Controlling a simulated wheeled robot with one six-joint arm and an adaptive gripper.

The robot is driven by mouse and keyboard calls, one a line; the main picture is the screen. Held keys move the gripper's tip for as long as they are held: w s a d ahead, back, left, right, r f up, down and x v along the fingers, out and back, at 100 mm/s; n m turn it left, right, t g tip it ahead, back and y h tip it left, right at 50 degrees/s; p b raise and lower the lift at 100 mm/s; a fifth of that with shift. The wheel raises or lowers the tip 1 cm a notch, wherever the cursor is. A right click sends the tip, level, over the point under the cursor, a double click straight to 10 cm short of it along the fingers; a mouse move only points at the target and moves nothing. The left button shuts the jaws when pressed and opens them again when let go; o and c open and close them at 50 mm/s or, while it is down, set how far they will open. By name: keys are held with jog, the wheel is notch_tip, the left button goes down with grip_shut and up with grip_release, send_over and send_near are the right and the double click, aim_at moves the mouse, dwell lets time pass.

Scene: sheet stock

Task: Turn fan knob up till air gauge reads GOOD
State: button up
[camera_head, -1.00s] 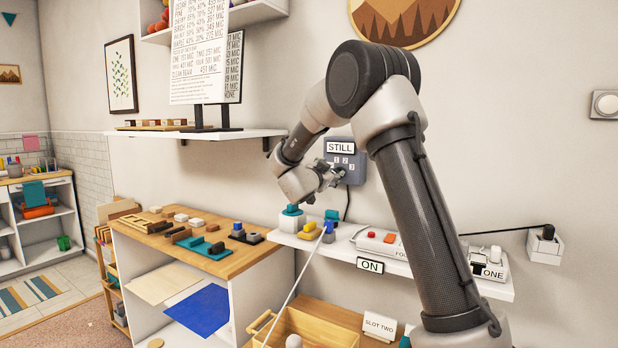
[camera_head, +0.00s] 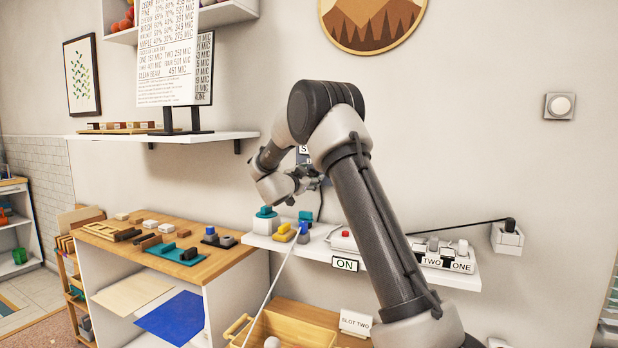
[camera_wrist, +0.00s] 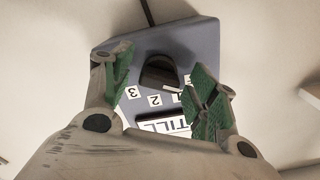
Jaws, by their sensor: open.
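The fan knob (camera_wrist: 158,70) is a dark rounded knob on a grey panel (camera_wrist: 200,38) in the wrist view. The panel bears the numbers 1, 2, 3 and a label reading STILL (camera_wrist: 165,122), seen upside down. My gripper (camera_wrist: 157,66) is open, its green-padded fingers on either side of the knob with gaps visible; I cannot tell whether they reach its depth. In the head view my gripper (camera_head: 312,183) is at the wall, and my arm covers most of the panel. I can make out no gauge reading GOOD.
Below, a white shelf (camera_head: 262,242) holds a teal-topped block (camera_head: 265,220), a yellow piece (camera_head: 286,233) and a switch strip (camera_head: 445,258). An ON sign (camera_head: 345,264) is on its front edge. A round white dial or switch (camera_head: 560,106) is on the wall at right.

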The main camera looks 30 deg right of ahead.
jog(key=c, duration=1)
jog(key=shift+m, duration=0.3)
jog(key=m, duration=0.3)
jog(key=shift+m, duration=2.1)
jog(key=o, duration=1)
